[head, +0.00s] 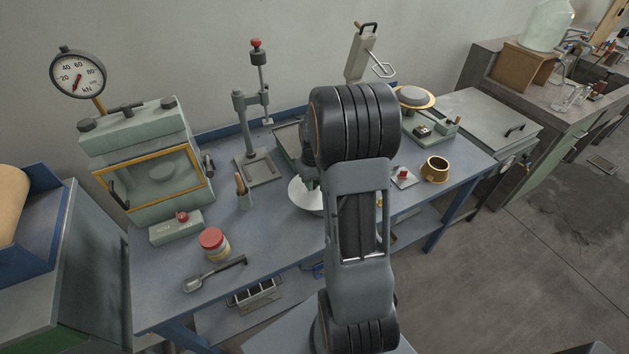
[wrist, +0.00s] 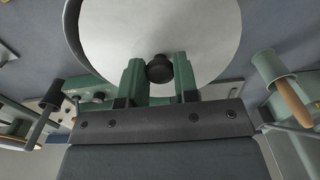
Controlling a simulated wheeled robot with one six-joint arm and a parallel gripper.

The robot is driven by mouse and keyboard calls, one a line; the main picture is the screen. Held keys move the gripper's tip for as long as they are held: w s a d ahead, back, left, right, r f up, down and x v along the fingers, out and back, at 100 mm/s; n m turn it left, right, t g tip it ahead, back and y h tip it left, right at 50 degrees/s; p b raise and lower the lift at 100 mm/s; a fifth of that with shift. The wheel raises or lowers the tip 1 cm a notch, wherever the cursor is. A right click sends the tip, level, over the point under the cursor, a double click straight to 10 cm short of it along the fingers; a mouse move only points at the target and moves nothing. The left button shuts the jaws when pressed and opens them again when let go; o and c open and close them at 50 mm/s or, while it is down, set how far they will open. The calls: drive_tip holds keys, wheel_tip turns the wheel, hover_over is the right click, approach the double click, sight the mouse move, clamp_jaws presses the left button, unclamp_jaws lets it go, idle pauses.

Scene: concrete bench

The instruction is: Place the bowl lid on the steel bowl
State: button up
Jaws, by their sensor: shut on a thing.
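The bowl lid (wrist: 205,35) is a pale round disc with a black knob (wrist: 159,69), seen close up in the wrist view. My gripper (wrist: 159,80) has its two green fingers shut on the knob, one on each side. In the head view a pale round piece (head: 305,197) shows beside my arm over the bench middle; my arm hides its right part. I cannot tell there where lid ends and bowl begins. The steel bowl is not clearly visible in the wrist view, and I cannot tell whether the lid touches it.
On the blue bench (head: 285,238) are a press stand (head: 252,130), a tool holder (head: 244,197), a red-lidded jar (head: 214,244) and a scoop (head: 214,273) to the left. A brass cup (head: 435,169) stands right. A glazed test chamber (head: 150,165) fills the left end.

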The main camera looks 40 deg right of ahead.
drive_tip(key=shift+f, duration=0.15)
drive_tip(key=o, duration=0.9)
drive_tip(key=shift+o, duration=0.2)
wheel_tip(320, 180, up, 11)
drive_tip(key=s+a+r+t, duration=0.2)
drive_tip(key=s+a, duration=0.4)
drive_tip(key=a, duration=0.3)
drive_tip(key=s+a+r+n+t, duration=0.1)
drive_tip(key=s+a+t, duration=0.1)
drive_tip(key=s+a, duration=0.4)
drive_tip(key=a, duration=0.2)
drive_tip(key=shift+s+a+r+n, duration=0.3)
drive_tip(key=shift+s+a+r, duration=0.05)
drive_tip(key=shift+s+r, duration=0.05)
